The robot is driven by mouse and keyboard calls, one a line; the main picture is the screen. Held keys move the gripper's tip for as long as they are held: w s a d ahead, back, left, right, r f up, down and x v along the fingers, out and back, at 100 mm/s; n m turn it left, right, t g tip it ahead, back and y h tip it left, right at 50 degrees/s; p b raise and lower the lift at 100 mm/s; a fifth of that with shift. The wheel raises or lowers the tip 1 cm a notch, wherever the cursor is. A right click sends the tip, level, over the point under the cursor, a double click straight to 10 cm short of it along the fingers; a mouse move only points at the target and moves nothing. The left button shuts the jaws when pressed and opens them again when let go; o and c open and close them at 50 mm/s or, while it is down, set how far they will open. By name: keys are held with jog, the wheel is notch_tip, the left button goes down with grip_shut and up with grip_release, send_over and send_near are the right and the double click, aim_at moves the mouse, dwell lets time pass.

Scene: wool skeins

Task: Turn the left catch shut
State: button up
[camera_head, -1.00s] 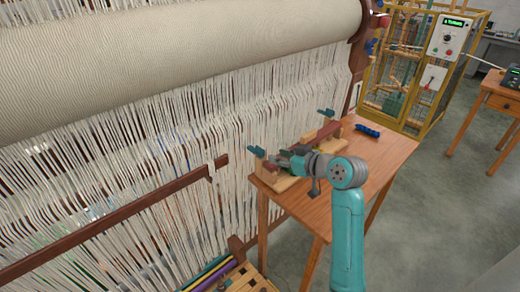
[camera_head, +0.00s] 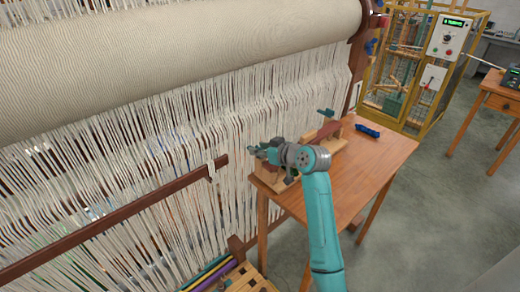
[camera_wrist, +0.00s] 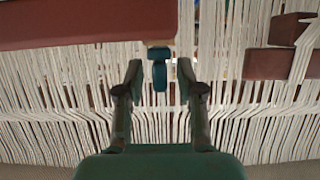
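The left catch, a small teal piece (camera_wrist: 160,72), shows in the wrist view below the end of a dark red bar (camera_wrist: 85,24). My gripper (camera_wrist: 159,70) is open, with one finger on each side of the catch and a small gap to both. In the head view my gripper (camera_head: 257,150) is at the left end of the wooden stand (camera_head: 268,181) and hides most of that catch. The other teal catch (camera_head: 326,113) stands at the far end of the stand, clear of my gripper.
The stand is on a wooden table (camera_head: 375,165) beside a large loom with white hanging threads (camera_head: 215,130). A blue object (camera_head: 368,130) lies at the table's back. A brown loom rail (camera_head: 110,225) is at the left. The table's right side is bare.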

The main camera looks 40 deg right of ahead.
grip_shut()
jog(key=shift+a+m+h, duration=0.1)
jog(key=shift+m+h, duration=0.2)
jog(key=shift+h, duration=0.1)
jog(key=m+h, duration=0.3)
jog(key=h, duration=0.1)
jog(key=shift+w+a+m+g, duration=0.1)
jog(key=shift+m+g, duration=0.3)
jog(key=m+g+h, duration=0.1)
jog(key=m+h, duration=0.1)
jog(key=m+g+h, duration=0.2)
jog(key=m+h, duration=0.1)
jog(key=shift+g+h, duration=0.3)
jog(key=m+g+h, duration=0.1)
jog(key=m+g, duration=0.1)
jog(key=m+g+h, duration=0.1)
jog(key=m+g, duration=0.1)
jog(key=shift+m+h, duration=0.3)
jog(key=shift+m, duration=0.1)
jog(key=shift+m+g+h, duration=0.4)
jog(key=shift+m+g, duration=1.9)
jog(key=shift+g, duration=0.5)
jog(key=shift+f, duration=0.1)
